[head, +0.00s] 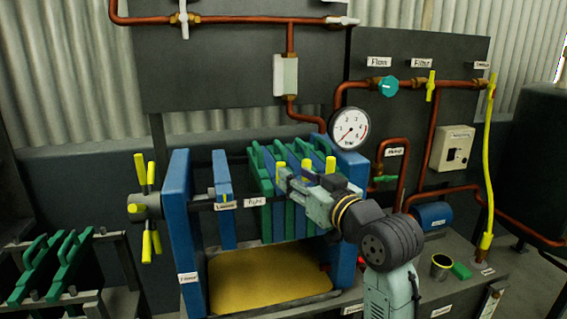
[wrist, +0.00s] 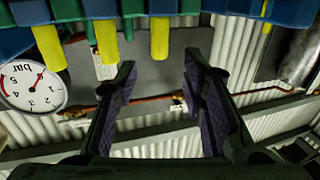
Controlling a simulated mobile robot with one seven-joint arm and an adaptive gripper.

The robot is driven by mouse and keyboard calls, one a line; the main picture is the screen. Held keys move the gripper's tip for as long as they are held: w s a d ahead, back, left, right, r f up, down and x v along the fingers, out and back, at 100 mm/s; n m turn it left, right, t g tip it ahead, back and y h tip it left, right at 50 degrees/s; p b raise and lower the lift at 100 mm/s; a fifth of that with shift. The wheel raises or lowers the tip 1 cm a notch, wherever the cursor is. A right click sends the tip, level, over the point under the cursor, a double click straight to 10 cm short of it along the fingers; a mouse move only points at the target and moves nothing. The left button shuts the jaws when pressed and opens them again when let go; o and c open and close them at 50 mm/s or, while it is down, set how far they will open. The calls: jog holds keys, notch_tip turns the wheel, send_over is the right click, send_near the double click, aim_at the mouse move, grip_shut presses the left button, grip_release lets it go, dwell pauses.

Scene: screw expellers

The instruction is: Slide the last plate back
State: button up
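The filter press has blue end frames (head: 181,215) and a pack of green and blue plates (head: 266,215) pushed together toward its right end. Several yellow handles (head: 281,170) stick up from the pack; they also show as yellow bars (wrist: 160,40) at the top of the wrist view. A blue pressing plate (head: 223,195) stands apart to the left, with a gap between it and the pack. My gripper (head: 288,180) is over the pack, near the handles. In the wrist view its two fingers (wrist: 160,80) are spread with nothing between them. Which plate is the last one I cannot tell.
A yellow tray (head: 265,278) lies beneath the press. A rack of green plates (head: 48,265) stands at lower left. A pressure gauge (head: 350,128) and copper pipes (head: 432,130) are behind my arm.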

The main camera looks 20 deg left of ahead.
aim_at(281, 162)
jog(key=p+x, duration=0.2)
jog(key=x, duration=0.5)
jog(key=shift+w+a, duration=0.25)
jog(key=shift+w, duration=0.05)
jog(key=shift+c, duration=0.3)
grip_shut()
